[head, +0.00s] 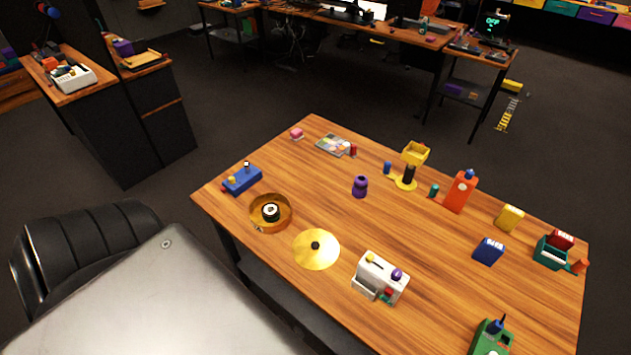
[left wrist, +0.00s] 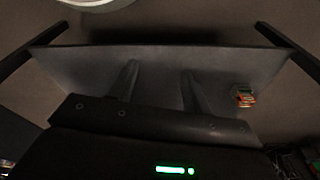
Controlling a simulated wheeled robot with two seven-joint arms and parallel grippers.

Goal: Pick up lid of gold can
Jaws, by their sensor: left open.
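The gold lid (head: 328,257), a round shiny disc with a small black knob, lies flat on the wooden table near its front left edge. The gold can (head: 288,222), a low round tin, stands open just left of and behind the lid, apart from it. A black-and-white round thing (head: 270,211) sits inside the can. My left gripper (left wrist: 161,24) is open and empty in the left wrist view, with its two dark fingers wide apart at the sides. Neither gripper shows in the head view, and the lid is not recognisable in the left wrist view.
On the wooden table (head: 430,275), a white box-like device (head: 379,279) stands right of the lid. A blue box with knobs (head: 243,180) is behind the can. A purple figure (head: 360,187) and a yellow stand (head: 406,183) are farther back. Bare wood lies behind the lid.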

